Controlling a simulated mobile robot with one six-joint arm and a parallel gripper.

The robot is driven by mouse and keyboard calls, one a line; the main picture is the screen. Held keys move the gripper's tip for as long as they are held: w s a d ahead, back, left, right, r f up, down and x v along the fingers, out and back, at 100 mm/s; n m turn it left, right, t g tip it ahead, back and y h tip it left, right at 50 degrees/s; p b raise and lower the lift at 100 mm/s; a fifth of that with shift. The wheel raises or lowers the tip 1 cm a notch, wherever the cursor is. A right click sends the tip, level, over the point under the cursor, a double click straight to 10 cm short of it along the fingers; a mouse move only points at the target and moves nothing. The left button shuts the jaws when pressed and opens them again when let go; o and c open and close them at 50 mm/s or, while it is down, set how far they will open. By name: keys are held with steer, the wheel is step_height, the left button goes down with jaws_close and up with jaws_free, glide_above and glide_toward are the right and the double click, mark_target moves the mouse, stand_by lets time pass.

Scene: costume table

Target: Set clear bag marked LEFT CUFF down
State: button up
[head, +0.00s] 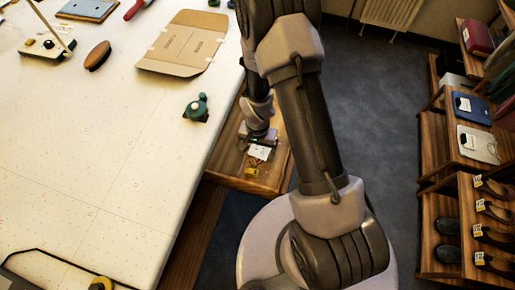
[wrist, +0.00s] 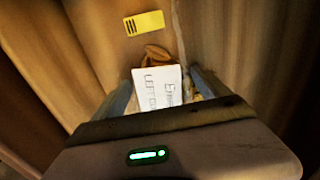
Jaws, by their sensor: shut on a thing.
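The clear bag shows mainly as a white card (wrist: 158,88) between the fingers in the wrist view. Its lettering is partly cut off but reads "LEFT C…". Something tan shows behind the card; the bag's clear film is hard to make out. My gripper (wrist: 163,92) is shut on the bag, a finger on each side. I cannot tell whether the bag touches the drawer floor.
A yellow tag (wrist: 144,23) lies on the wood ahead of the bag. The white table (head: 90,150) borders the drawer on the left, with flattened cardboard (head: 183,45) and a green-topped object (head: 198,106) near its edge. Shelves with shoes (head: 489,210) stand at the right.

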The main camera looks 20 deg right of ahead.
steer(key=shift+f, duration=0.2)
steer(key=o, duration=1.2)
steer(key=shift+r, duration=0.1)
step_height(320, 180, up, 20)
steer(key=w+t+p, duration=0.1)
steer(key=p, duration=0.4)
step_height(320, 180, up, 8)
steer(key=t, duration=0.1)
glide_above(256, 149)
steer(key=s, duration=0.1)
steer(key=s+a+r+n+t+y, duration=0.2)
steer(key=s+a+r+t, duration=0.1)
steer(key=s+r, duration=1.1)
step_height(256, 149, up, 2)
steer(key=shift+a+r+n+t, duration=0.15)
steer(key=shift+a+n+t, duration=0.25)
steer(key=shift+a, duration=0.25)
